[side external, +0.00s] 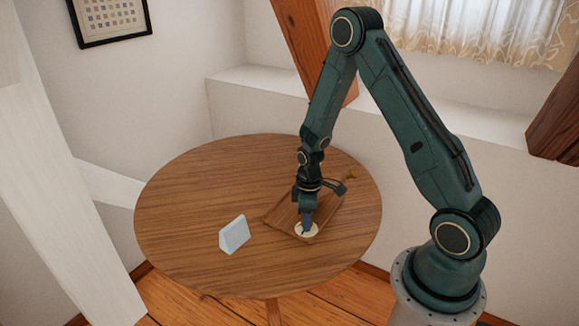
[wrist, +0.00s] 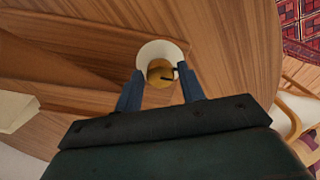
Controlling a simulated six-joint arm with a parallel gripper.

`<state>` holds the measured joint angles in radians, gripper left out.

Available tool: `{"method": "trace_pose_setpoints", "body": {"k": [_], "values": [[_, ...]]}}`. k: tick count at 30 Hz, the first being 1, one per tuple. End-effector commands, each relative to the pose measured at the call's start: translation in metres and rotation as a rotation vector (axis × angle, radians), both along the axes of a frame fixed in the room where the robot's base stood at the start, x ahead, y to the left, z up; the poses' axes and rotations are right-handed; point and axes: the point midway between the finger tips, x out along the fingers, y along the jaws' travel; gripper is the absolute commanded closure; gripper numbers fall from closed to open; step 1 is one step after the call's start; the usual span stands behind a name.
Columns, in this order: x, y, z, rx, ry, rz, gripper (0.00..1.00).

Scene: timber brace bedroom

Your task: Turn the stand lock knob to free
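A wooden stand (side external: 282,214) lies on the round table. At its near end is a round cream piece (side external: 306,232). In the wrist view this cream piece (wrist: 148,51) surrounds a tan knob-like centre (wrist: 160,73) with a small dark mark at its right. My gripper (side external: 306,226) points down over the cream piece. In the wrist view my gripper (wrist: 160,72) has its two blue fingers apart, one on each side of the tan centre. I cannot tell whether the fingers touch it. Part of the stand is hidden behind my gripper in the side view.
A pale blue wedge-shaped block (side external: 234,235) stands to the left on the table (side external: 180,190). A small yellowish piece (side external: 350,177) shows at the stand's far end. A white post (side external: 60,190) rises at the left.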

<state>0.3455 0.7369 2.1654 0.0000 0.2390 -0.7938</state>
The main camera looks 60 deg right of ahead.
Motion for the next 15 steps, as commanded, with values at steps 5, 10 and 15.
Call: {"method": "trace_pose_setpoints", "body": {"k": [5, 10, 15], "values": [[0.0, -0.0001, 0.0, 0.0, 0.0, 0.0, 0.65], [0.0, -0.0001, 0.0001, 0.0, 0.0, 0.0, 0.93], [0.0, 0.0, 0.0002, 0.0, 0.0, -0.013, 0.93]]}}
